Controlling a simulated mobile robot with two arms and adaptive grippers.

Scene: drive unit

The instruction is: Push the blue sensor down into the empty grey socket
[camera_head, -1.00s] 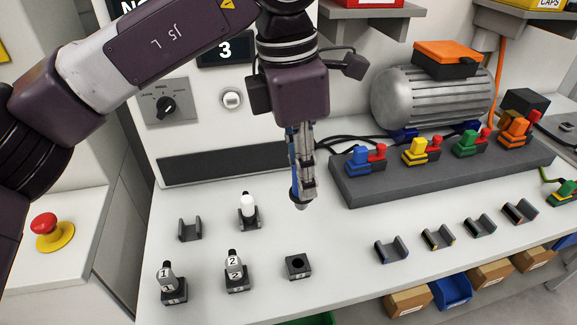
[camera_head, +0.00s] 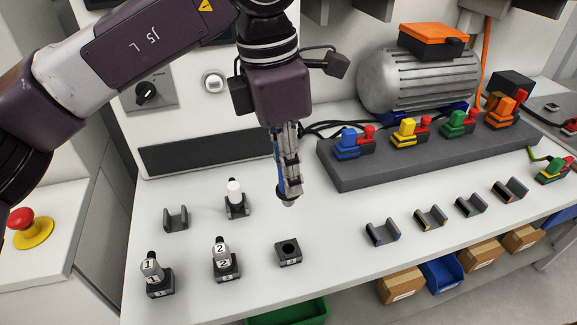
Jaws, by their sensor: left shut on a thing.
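My left gripper (camera_head: 288,187) points straight down above the worktop and is shut on the blue sensor (camera_head: 280,170). Only a blue strip along the fingers and a grey tip below them show; the fingers hide the rest. The empty grey socket (camera_head: 289,255) is a dark block with a round hole in its top. It stands on the worktop below the gripper, apart from the sensor tip. My right gripper is not in view.
Grey sensors marked 1 (camera_head: 153,270) and 2 (camera_head: 223,255) stand in sockets to the left. A white-topped piece (camera_head: 235,195) stands behind them, beside an empty cradle (camera_head: 176,219). Several cradles (camera_head: 383,233) lie to the right. A dark connector rail (camera_head: 350,178) stands behind.

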